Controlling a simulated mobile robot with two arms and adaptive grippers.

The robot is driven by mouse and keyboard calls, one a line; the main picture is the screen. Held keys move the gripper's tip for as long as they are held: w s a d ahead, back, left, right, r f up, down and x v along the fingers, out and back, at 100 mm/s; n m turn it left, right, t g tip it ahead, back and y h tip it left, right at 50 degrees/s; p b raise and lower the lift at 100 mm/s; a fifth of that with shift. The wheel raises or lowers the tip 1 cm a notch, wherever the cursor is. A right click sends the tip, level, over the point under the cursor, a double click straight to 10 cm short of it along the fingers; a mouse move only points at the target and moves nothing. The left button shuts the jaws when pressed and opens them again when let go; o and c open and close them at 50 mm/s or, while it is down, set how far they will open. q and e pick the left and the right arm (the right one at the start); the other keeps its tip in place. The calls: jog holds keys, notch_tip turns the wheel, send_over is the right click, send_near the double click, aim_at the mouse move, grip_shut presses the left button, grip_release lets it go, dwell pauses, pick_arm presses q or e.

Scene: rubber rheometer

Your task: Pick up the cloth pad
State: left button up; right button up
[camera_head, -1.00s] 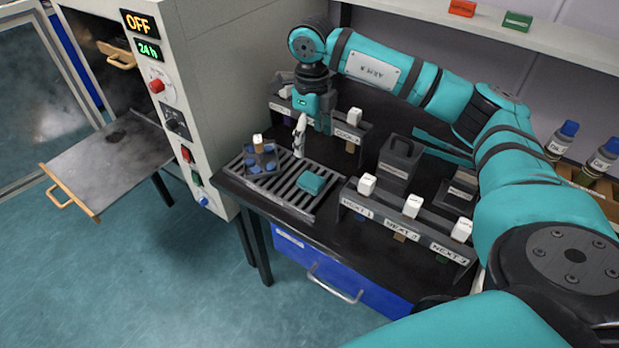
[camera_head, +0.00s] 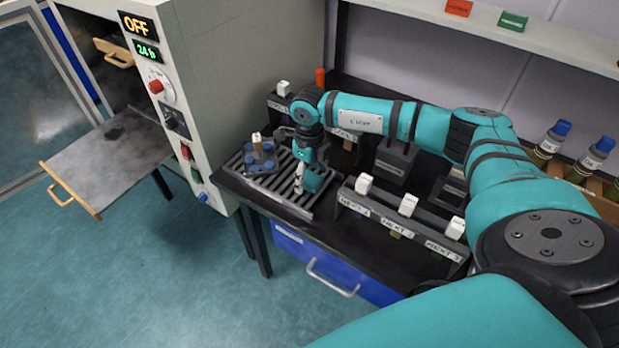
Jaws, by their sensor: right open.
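The right gripper is open. I cannot tell whether its fingers touch the pad. My left gripper is not in view.
The labelled rack with white-topped items (camera_head: 400,222) is close on the right. Behind is another labelled rack (camera_head: 283,103).

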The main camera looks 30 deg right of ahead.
aim_at(308, 181)
jog(key=c, duration=1)
jog(key=shift+c, duration=0.2)
jog(key=shift+r, duration=0.1)
jog(key=shift+r+b, duration=0.3)
jog(key=shift+r, duration=0.15)
jog(key=shift+s+a+r+b, duration=0.2)
jog(key=shift+a+r+b, duration=0.1)
jog(key=shift+r, duration=0.3)
jog(key=shift+s+a+r+b, duration=0.15)
jog(key=shift+s+r+b, duration=0.1)
jog(key=shift+r, duration=0.3)
jog(key=s+a+r+b, duration=0.1)
jog(key=s+a+b, duration=0.2)
jog(key=s+a, duration=0.7)
jog(key=shift+a+r, duration=0.35)
jog(key=shift+a, duration=0.1)
